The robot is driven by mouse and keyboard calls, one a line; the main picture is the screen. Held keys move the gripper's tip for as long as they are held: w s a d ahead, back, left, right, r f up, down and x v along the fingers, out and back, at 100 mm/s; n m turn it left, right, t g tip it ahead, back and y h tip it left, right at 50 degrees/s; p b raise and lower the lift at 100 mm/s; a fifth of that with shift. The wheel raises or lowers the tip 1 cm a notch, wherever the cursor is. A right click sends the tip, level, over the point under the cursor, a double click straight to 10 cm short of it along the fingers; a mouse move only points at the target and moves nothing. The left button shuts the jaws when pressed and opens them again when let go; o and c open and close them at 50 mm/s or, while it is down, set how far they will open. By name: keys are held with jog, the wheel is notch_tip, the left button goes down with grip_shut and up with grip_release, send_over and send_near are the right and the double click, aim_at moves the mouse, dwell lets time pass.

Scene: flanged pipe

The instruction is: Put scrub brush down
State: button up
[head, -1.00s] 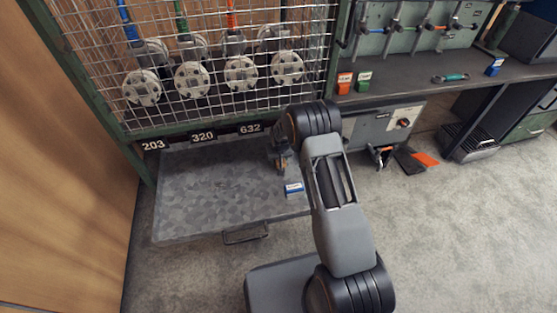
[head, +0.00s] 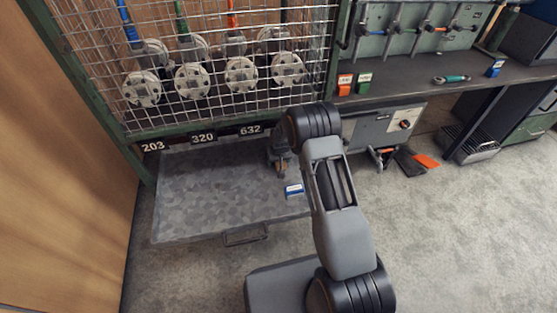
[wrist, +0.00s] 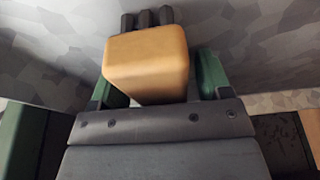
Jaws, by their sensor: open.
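The scrub brush (wrist: 147,65) shows in the wrist view as a tan block with dark, stubby parts at its far end. It lies between the green fingers of my gripper (wrist: 160,82), which are open, with a narrow gap visible at the right finger. In the head view my gripper (head: 281,163) is small and low over the right part of the grey metal tray (head: 205,190), under the cage. The brush is only a small brownish patch there, partly hidden by my wrist. Whether its underside touches the tray cannot be seen.
A blue-and-white box (head: 293,190) lies on the tray just right of my gripper. The tray's left and middle are bare. The wire cage (head: 200,60) with flanged pipes stands behind. A workbench (head: 430,88) and a dark brush with an orange part (head: 412,161) are at right.

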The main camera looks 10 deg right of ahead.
jog(key=p+v, duration=0.4)
jog(key=v, duration=0.8)
jog(key=shift+r, duration=0.2)
dwell(0.4)
